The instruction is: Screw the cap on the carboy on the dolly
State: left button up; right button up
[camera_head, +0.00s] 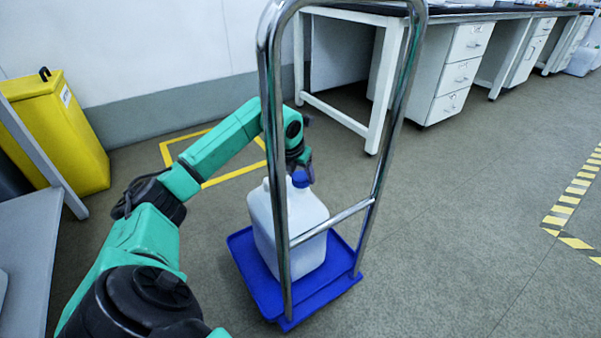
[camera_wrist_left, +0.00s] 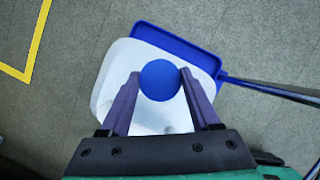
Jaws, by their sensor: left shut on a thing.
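A white carboy (camera_head: 300,222) stands upright on the blue dolly (camera_head: 322,296), behind the dolly's metal handle frame. A round blue cap (camera_head: 300,179) is at the top of the carboy, over its neck. My left gripper (camera_head: 301,172) reaches in from the left, above the carboy, and is shut on the cap. In the left wrist view, the cap (camera_wrist_left: 160,80) is between the two purple fingers, with the carboy (camera_wrist_left: 110,85) below it. The neck is hidden under the cap, so I cannot tell how the thread sits. My right gripper is not in view.
The dolly's tall chrome handle (camera_head: 273,140) rises in front of the carboy, close to my left forearm. A yellow bin (camera_head: 62,130) stands at the left by the wall. A lab bench with white drawers (camera_head: 455,75) runs along the back. The floor at the right is clear.

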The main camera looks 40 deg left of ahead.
pick_arm(q)
jog(key=shift+f, duration=0.4)
jog(key=shift+f+b, duration=0.3)
jog(key=shift+f, duration=0.2)
jog(key=o, duration=1.4)
jog(key=shift+c, duration=0.4)
